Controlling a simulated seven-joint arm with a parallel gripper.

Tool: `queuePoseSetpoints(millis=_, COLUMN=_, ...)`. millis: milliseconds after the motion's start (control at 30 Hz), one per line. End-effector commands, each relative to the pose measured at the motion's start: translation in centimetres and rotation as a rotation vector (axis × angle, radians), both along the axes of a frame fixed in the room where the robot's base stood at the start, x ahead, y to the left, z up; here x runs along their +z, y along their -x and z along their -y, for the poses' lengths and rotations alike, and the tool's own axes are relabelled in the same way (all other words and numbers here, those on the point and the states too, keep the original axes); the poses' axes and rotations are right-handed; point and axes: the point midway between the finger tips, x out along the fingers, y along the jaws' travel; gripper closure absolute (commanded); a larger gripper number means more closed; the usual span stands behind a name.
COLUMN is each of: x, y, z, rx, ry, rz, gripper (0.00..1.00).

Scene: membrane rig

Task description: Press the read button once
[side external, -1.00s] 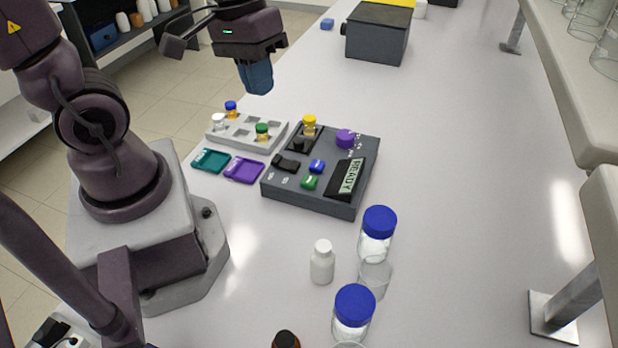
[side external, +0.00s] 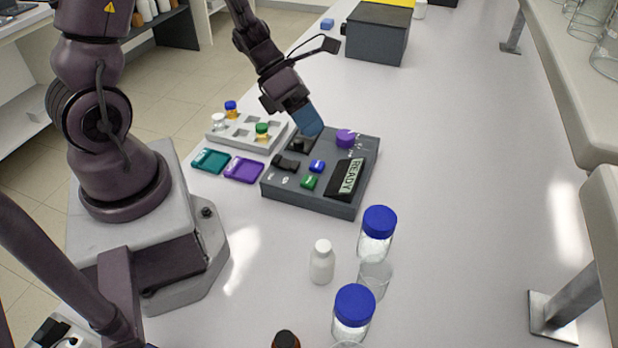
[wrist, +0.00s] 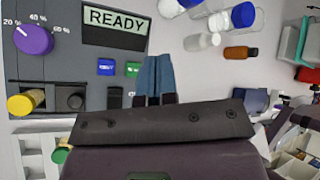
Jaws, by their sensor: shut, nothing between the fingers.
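The dark grey instrument (side external: 325,205) stands on the bench, and its display (side external: 349,177) reads READY. A blue button (side external: 317,166) and a green button (side external: 309,181) sit on its top; their small labels are not legible. In the wrist view the blue button (wrist: 106,67) and green button (wrist: 133,68) lie just left of the fingers. My gripper (side external: 313,129), with blue fingers, is shut and empty, tilted over the back of the instrument. In the side view it hides the yellow-capped vial, which the wrist view shows (wrist: 25,102). My gripper (wrist: 153,62) shows no clear contact with a button.
A purple knob (side external: 346,138) and a black lever (side external: 286,162) are also on the instrument. A vial rack (side external: 245,133), teal tray (side external: 210,160) and purple tray (side external: 244,169) stand to the left. Blue-capped bottles (side external: 377,230) and a white bottle (side external: 322,262) stand in front.

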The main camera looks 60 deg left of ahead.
Motion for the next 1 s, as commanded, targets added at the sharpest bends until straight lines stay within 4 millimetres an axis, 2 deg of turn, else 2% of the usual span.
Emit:
queuePoseSetpoints(millis=367, x=-0.6, y=0.0, z=0.0, rx=-0.003, ry=0.0, rz=0.0, gripper=1.0)
queuePoseSetpoints(millis=800, x=-6.4, y=0.1, z=0.0, rx=-0.004, ry=0.0, rz=-0.003, gripper=1.0)
queuePoseSetpoints(millis=1000, x=-8.2, y=0.0, z=0.0, rx=-0.004, ry=0.0, rz=0.0, gripper=1.0)
